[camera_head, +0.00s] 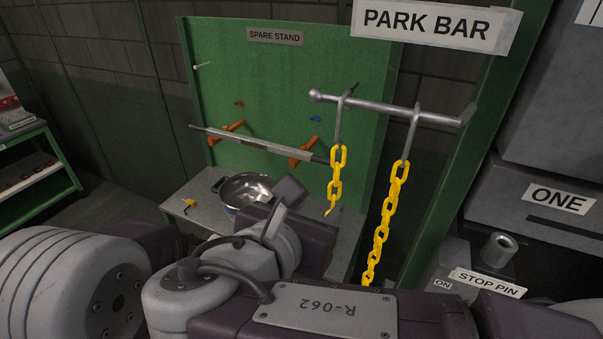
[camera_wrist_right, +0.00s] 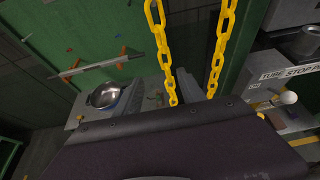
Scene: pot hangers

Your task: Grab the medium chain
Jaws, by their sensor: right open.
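Two yellow chains hang from hooks on the metal bar (camera_head: 390,107): a shorter chain (camera_head: 337,180) on the left and a longer chain (camera_head: 385,225) on the right. Which one is the medium chain I cannot tell for sure. The longer chain's lower end is hidden behind my arm. In the right wrist view the left chain (camera_wrist_right: 161,50) and the right chain (camera_wrist_right: 219,50) hang ahead. My right gripper (camera_head: 282,205) is open, left of and below the shorter chain, holding nothing I can see. My left gripper is out of view.
A green board labelled SPARE STAND (camera_head: 275,36) stands behind, with a grey rod (camera_head: 260,145) on orange brackets. A metal bowl (camera_head: 245,188) sits on a grey bench below. Grey machinery labelled ONE (camera_head: 560,200) stands close on the right.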

